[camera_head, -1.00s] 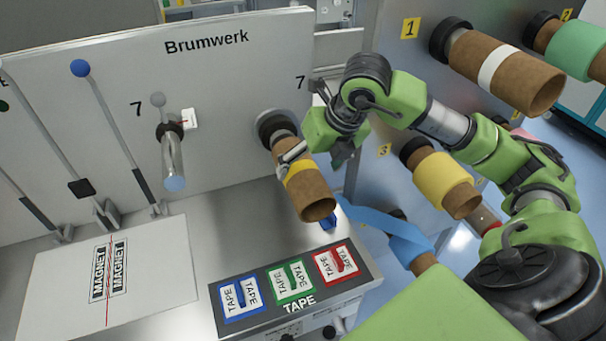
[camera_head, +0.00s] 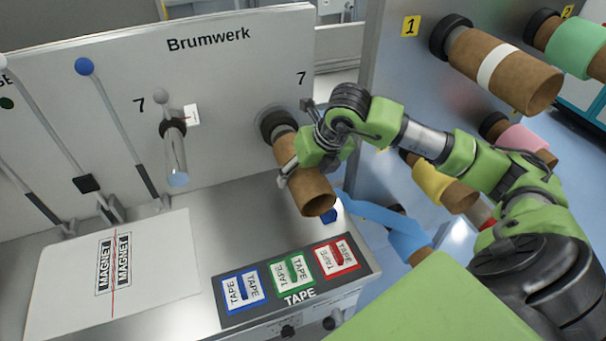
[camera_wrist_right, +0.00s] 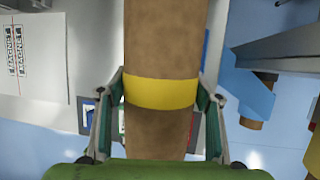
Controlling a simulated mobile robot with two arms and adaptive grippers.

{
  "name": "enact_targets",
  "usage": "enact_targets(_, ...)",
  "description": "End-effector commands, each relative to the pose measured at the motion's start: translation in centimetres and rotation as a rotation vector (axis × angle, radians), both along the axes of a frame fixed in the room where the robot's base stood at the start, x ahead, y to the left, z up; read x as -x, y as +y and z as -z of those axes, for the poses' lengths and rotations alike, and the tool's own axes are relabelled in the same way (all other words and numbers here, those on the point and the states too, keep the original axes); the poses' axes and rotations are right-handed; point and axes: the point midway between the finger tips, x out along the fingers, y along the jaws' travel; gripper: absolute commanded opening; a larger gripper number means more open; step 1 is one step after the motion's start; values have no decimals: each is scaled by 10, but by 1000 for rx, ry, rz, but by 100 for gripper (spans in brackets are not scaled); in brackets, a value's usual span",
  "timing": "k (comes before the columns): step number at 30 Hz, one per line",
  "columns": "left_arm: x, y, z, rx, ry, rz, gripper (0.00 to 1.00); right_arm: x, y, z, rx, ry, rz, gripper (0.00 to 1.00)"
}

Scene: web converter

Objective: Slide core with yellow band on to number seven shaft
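The brown core (camera_head: 318,203) with the yellow band sits over the shaft mount (camera_head: 279,126) on the right of the Brumwerk panel, by the right-hand 7 label, its free end pointing out and down. The band (camera_wrist_right: 160,92) shows in the right wrist view. My right gripper (camera_head: 287,175) is around the core and hides the band in the head view. Its fingers (camera_wrist_right: 160,95) lie on both sides of the core at the band; whether they press on it is unclear. A bare metal shaft (camera_head: 175,155) stands by the left-hand 7 label. My left gripper is out of view.
A bench with a tape holder (camera_head: 300,300) and a magnet plate (camera_head: 115,260) lies below the panel. Levers stand at the left. A rack at the right carries white-banded (camera_head: 500,70), pink (camera_head: 527,140), yellow (camera_head: 440,185) and blue cores (camera_head: 405,238).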

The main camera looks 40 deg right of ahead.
Motion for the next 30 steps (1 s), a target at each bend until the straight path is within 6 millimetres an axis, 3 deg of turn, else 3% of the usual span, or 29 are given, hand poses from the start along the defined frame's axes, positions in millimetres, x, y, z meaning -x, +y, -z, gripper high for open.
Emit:
enact_targets(1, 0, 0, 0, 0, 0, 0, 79, 0, 0, 0, 0, 0, 0, 34)
enact_targets(2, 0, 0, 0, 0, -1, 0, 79, 0, 0, 0, 0, 0, 0, 51)
enact_targets(6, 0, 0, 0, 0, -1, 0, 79, 0, 0, -1, 0, -1, 0, 20)
enact_targets(30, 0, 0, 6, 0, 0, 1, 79, -38, -10, 0, 1, -10, 3, 20)
